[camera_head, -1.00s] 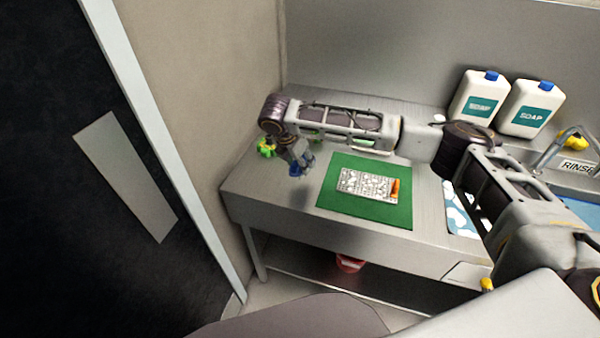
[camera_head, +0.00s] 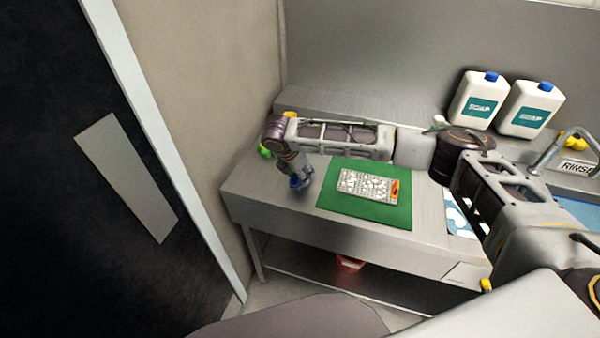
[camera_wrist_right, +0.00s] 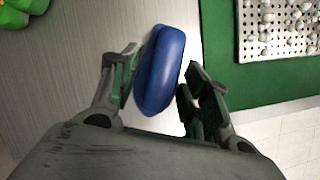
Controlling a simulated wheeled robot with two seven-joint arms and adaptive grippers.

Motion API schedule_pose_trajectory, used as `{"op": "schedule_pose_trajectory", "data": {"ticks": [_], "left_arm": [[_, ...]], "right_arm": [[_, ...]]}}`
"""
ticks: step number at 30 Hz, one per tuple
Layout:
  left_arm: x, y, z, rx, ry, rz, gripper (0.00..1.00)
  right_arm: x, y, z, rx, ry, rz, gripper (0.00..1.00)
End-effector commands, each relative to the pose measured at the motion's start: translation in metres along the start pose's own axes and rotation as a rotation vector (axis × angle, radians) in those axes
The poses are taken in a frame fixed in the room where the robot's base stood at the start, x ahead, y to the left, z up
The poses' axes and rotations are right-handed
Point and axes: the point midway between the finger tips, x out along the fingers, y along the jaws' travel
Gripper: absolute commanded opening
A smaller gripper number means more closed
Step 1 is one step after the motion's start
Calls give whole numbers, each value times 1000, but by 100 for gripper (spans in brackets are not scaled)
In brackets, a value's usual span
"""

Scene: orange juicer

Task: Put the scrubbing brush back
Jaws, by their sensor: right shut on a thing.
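The scrubbing brush appears as a blue oval (camera_wrist_right: 161,71) between the fingers of my right gripper (camera_wrist_right: 152,85) in the right wrist view. In the head view the blue brush (camera_head: 300,180) shows at the end of my right arm, over the left part of the steel counter (camera_head: 245,190). My right gripper (camera_head: 298,177) is shut on it. I cannot tell whether the brush touches the counter. My left gripper is not in view.
A green mat (camera_head: 340,200) with a perforated tray (camera_head: 362,185) lies right of the gripper. A green object (camera_wrist_right: 25,10) sits at the counter's left. Two soap jugs (camera_head: 478,105) (camera_head: 528,112) and a sink stand at the right.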

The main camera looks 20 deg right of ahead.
Motion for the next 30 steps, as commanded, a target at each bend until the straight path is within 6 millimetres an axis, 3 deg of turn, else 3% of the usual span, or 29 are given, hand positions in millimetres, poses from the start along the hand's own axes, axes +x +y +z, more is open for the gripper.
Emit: {"op": "schedule_pose_trajectory", "data": {"ticks": [12,13,17,30], "left_arm": [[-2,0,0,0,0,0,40],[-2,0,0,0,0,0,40],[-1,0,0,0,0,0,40],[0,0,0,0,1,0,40]], "right_arm": [[2,0,-1,1,0,1,24],[2,0,0,1,0,1,50],[2,0,-1,1,0,1,67],[1,0,0,1,0,1,68]]}}
